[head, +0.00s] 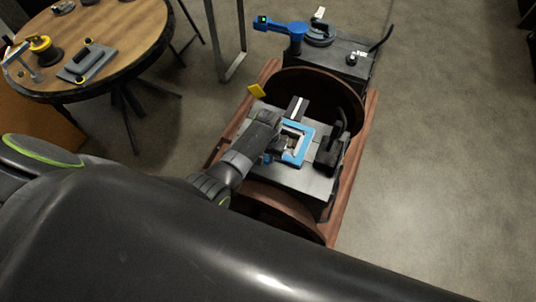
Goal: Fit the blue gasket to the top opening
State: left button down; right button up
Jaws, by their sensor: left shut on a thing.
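The blue gasket (306,146) is a square frame over the grey top face (310,182) of the engine block. My left gripper (279,145) is shut on the gasket's left side, and its fingertips are partly hidden. A dark opening with some grey metal shows through the middle of the frame. I cannot tell whether the gasket touches the top face or hangs just above it. My right gripper is not in view.
A black handled part (330,150) stands right beside the gasket. Reddish-brown round plates and rails (352,190) surround the block. A dark box (340,62) with a blue tool (290,29) stands behind. A round wooden table (122,38) holds tools at upper left. Floor is clear at right.

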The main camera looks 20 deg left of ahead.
pick_arm(q)
jog(key=shift+f, duration=0.5)
dwell(0.5)
jog(key=c, duration=1.3)
grip_release()
jog(key=shift+r, duration=0.5)
notch_tip(320, 180, up, 16)
jog(key=p, duration=0.1)
jog(key=shift+r, duration=0.2)
